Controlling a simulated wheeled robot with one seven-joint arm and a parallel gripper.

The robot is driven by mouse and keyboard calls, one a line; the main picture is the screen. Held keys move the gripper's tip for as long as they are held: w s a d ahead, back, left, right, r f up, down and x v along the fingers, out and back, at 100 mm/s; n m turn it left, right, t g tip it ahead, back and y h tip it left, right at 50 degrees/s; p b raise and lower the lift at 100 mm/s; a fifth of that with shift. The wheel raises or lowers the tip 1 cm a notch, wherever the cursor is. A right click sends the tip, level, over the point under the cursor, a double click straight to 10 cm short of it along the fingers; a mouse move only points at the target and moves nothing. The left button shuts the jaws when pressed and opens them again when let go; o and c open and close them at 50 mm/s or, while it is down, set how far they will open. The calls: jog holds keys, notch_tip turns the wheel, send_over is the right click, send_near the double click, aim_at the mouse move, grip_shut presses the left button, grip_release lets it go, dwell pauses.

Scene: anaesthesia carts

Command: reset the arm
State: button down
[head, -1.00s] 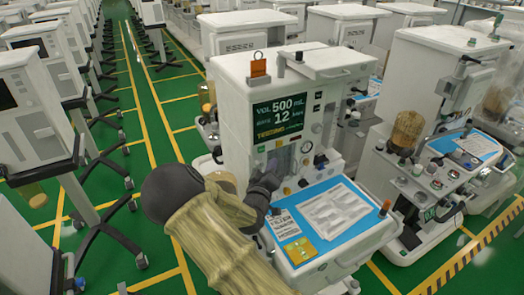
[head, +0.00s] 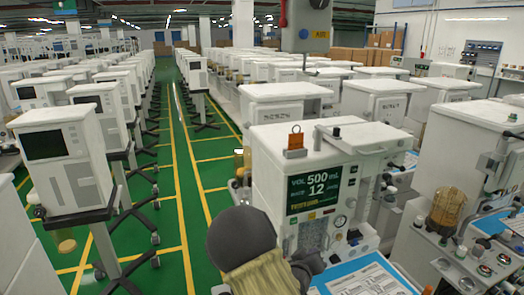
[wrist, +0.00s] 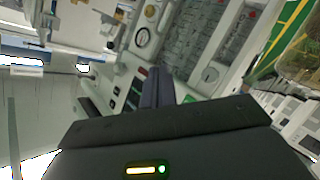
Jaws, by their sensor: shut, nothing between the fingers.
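My arm comes up from the bottom of the head view, and my dark gripper (head: 308,264) is at the front of the nearest anaesthesia cart (head: 268,165). In the wrist view my gripper's dark fingers (wrist: 157,88) are together with nothing between them. They point toward the cart's front, where a round gauge (wrist: 143,37) shows. I cannot tell whether the fingers touch the cart. The cart's screen (head: 313,190) reads VOL 500 mL and 12.
A blue work surface (head: 350,280) with white papers lies right of my gripper. Another cart with an amber canister (head: 447,207) stands at the right. Monitor carts (head: 63,158) line the left. A green floor aisle (head: 180,190) with yellow lines is open between the rows.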

jog(key=s+a+r+m+g+y, duration=0.1)
jog(key=s+g, duration=0.4)
jog(key=s, duration=0.7)
jog(key=s+r+g+y, duration=0.3)
jog(key=s+g+y, duration=0.2)
jog(key=s, duration=0.8)
jog(key=shift+s+a+m+y, duration=0.15)
jog(key=shift+a+m+y, duration=0.25)
jog(key=shift+y, duration=0.1)
jog(key=shift+r, duration=0.1)
dwell(1.0)
